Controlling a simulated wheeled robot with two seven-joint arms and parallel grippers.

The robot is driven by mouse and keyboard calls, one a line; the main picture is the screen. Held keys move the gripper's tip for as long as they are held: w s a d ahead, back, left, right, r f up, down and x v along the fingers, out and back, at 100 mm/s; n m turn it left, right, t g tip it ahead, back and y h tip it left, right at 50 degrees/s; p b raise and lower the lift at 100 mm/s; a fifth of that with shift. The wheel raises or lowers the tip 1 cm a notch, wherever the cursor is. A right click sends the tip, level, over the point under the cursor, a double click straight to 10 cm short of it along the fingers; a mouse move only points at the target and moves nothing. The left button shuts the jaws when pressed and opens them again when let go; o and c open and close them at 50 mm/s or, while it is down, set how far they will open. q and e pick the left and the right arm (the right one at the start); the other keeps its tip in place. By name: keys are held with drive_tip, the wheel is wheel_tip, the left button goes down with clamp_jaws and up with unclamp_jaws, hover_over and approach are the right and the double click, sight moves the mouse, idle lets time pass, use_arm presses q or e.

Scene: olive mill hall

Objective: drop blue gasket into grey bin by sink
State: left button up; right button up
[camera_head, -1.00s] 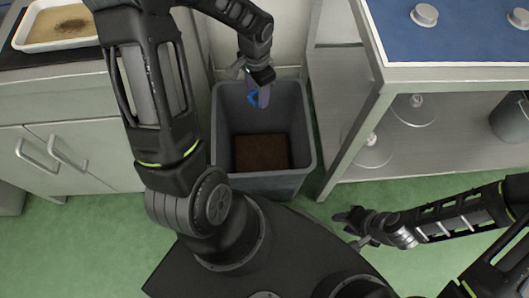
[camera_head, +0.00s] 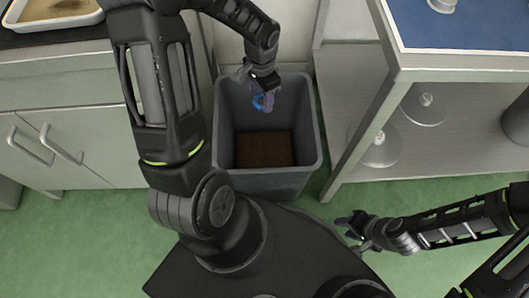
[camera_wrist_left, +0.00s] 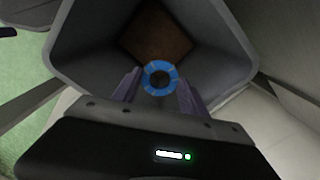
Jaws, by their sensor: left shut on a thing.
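The blue gasket (camera_wrist_left: 160,76) is a small ring held between the fingertips of my left gripper (camera_wrist_left: 158,88). In the head view the gasket (camera_head: 259,101) shows at the left gripper (camera_head: 263,98), over the back part of the grey bin (camera_head: 266,182). The bin's mouth is open and its brown bottom shows below the gasket, also in the left wrist view (camera_wrist_left: 90,62). My left gripper is shut on the gasket. My right gripper (camera_head: 350,228) is low over the green floor, right of the bin, apart from it; its finger gap is too small to read.
A grey cabinet (camera_head: 70,120) with handles stands left of the bin, with a white tray (camera_head: 55,22) on top. A shelf unit with a blue top (camera_head: 470,25) stands right, holding lamp-like discs (camera_head: 381,150). Green floor (camera_head: 100,240) lies in front.

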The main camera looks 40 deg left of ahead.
use_arm(q)
drive_tip(key=o, duration=1.4)
drive_tip(key=shift+r, duration=0.1)
wheel_tip(320, 180, up, 8)
drive_tip(key=p, duration=0.2)
drive_tip(key=shift+f, duration=0.25)
